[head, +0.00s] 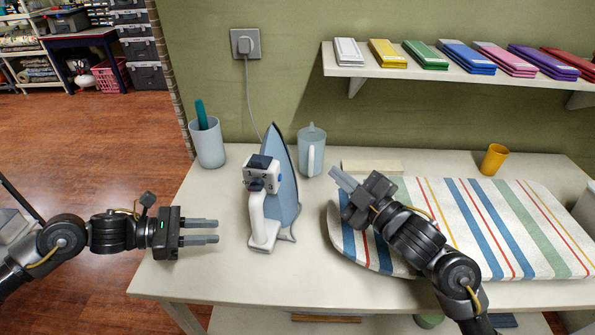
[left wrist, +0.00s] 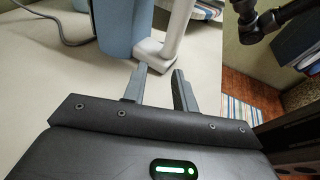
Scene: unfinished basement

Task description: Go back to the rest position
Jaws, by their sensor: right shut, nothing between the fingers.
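My left gripper (head: 217,231) is over the table's left front part, pointing right, with its two fingers apart and nothing between them. In the left wrist view its fingers (left wrist: 158,82) also stand apart and empty. The iron (head: 265,190) stands upright on the table just right of those fingertips, apart from them in the head view. Its blue plate and white body also show in the left wrist view (left wrist: 115,28). My right gripper (head: 340,176) is shut and empty, pointing up-left over the left end of the striped ironing board (head: 500,225).
A cup with a green item (head: 208,145), a grey-blue jug (head: 312,155) and a pale block (head: 372,167) stand behind. A yellow cup (head: 494,160) is at the back right. A shelf (head: 440,62) with coloured stacks hangs above. Table (head: 215,285) front-left is clear.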

